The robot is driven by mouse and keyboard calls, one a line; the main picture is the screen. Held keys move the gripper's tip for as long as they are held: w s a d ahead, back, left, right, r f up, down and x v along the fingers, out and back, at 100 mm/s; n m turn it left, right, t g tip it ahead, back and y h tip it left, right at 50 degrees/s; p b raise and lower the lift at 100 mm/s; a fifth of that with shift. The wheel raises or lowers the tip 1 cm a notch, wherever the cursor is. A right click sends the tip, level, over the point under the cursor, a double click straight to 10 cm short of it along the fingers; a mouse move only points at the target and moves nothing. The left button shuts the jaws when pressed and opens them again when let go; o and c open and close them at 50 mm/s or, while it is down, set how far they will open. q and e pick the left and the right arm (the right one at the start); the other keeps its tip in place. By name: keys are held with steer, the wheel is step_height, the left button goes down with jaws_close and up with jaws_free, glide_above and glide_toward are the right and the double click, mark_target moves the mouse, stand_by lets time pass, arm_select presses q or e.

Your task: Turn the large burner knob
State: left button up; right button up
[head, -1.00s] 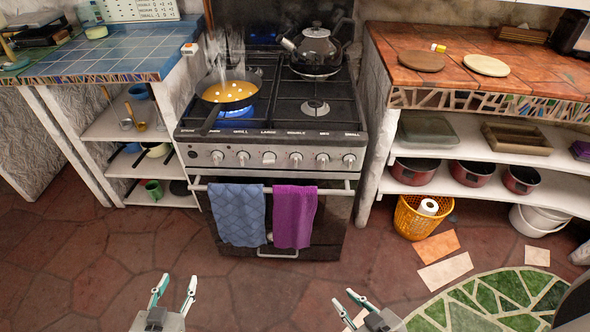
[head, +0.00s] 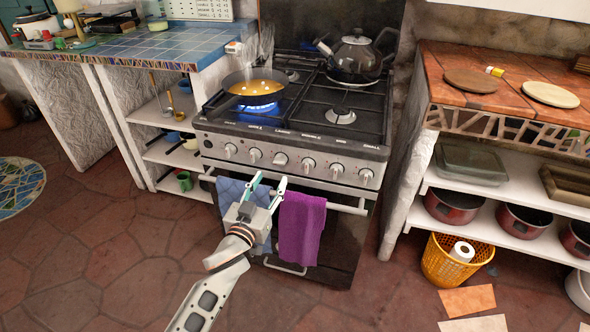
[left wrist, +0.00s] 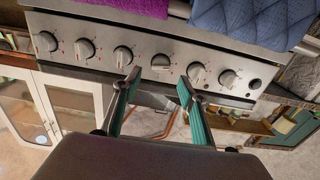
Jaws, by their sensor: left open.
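The large burner knob (head: 280,159) is the third from the left on the stove's steel front panel, under a label that seems to read LARGE. In the upside-down left wrist view that knob (left wrist: 160,62) shows just beyond the gap between my fingertips. My left gripper (head: 269,178) is open and empty, its fingers pointing at the panel just below the knobs. In the left wrist view the gripper (left wrist: 158,80) has its two teal fingers apart, and I cannot tell whether they touch anything. My right gripper is out of view.
Several similar knobs sit close on either side. The oven handle bar (head: 335,203) with a blue towel (head: 231,190) and a purple towel (head: 301,225) is just below. A pan (head: 254,88) is over a lit flame; a kettle (head: 355,56) stands at the back right.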

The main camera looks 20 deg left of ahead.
mark_target(280, 161)
arm_select(q)
steer(key=w+b, duration=0.1)
steer(key=w, duration=0.5)
steer(key=shift+w+f, duration=0.15)
steer(key=shift+w, duration=0.7)
steer(key=shift+c, duration=0.4)
steer(key=c, duration=1)
